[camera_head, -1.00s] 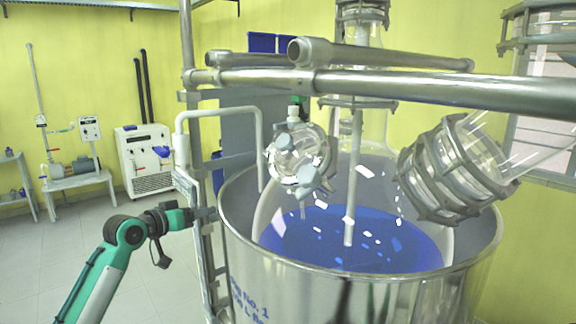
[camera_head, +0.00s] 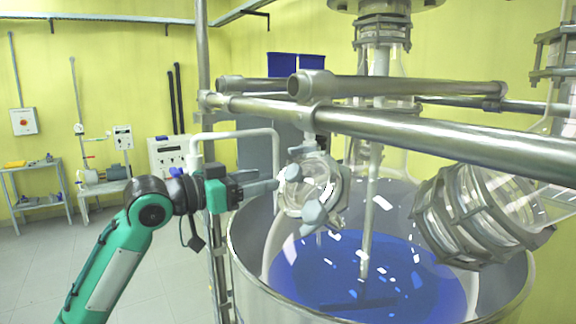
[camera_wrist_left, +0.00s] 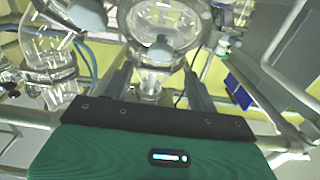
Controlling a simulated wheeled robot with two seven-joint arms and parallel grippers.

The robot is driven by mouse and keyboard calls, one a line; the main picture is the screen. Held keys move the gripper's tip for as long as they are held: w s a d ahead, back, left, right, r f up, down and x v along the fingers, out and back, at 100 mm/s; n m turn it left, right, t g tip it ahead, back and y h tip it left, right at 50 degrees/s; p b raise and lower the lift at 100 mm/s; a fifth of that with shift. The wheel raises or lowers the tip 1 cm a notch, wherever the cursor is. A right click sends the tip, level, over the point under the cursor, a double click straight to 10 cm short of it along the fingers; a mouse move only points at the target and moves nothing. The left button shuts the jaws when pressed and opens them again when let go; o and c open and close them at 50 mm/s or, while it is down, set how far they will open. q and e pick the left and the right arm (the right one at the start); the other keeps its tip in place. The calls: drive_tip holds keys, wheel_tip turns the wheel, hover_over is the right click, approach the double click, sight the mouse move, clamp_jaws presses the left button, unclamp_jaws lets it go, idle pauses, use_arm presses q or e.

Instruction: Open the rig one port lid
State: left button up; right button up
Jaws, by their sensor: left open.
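The glass port lid (camera_head: 322,180) of rig one is a round clear disc with grey clamp knobs, facing left above the vessel. It looks closed on its port. My left gripper (camera_head: 277,186) is open, its fingers pointing right at the lid's left knob (camera_head: 292,173). In the left wrist view the open fingers (camera_wrist_left: 158,85) stand either side of a grey knob (camera_wrist_left: 160,52) in front of the round glass. I cannot tell whether they touch it. My right gripper is in neither view.
The steel vessel (camera_head: 262,286) with blue liquid stands below the lid. Thick steel pipes (camera_head: 420,128) cross above it, and a white bent pipe (camera_head: 236,134) rises behind my gripper. A clamped glass port (camera_head: 478,215) is at the right. Open floor lies at left.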

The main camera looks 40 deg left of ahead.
sight(289, 174)
use_arm(q)
drive_tip(key=x, duration=0.1)
drive_tip(key=p+x, duration=0.2)
drive_tip(key=shift+w+d+r, duration=0.1)
drive_tip(key=shift+w+r, duration=0.15)
drive_tip(key=shift+w, duration=0.1)
drive_tip(key=p+x, duration=0.1)
drive_tip(key=x, duration=0.2)
drive_tip(key=shift+f, duration=0.15)
drive_tip(key=shift+w+d, duration=0.1)
drive_tip(key=shift+w, duration=0.1)
drive_tip(key=shift+f, duration=0.1)
drive_tip(key=shift+c, duration=0.2)
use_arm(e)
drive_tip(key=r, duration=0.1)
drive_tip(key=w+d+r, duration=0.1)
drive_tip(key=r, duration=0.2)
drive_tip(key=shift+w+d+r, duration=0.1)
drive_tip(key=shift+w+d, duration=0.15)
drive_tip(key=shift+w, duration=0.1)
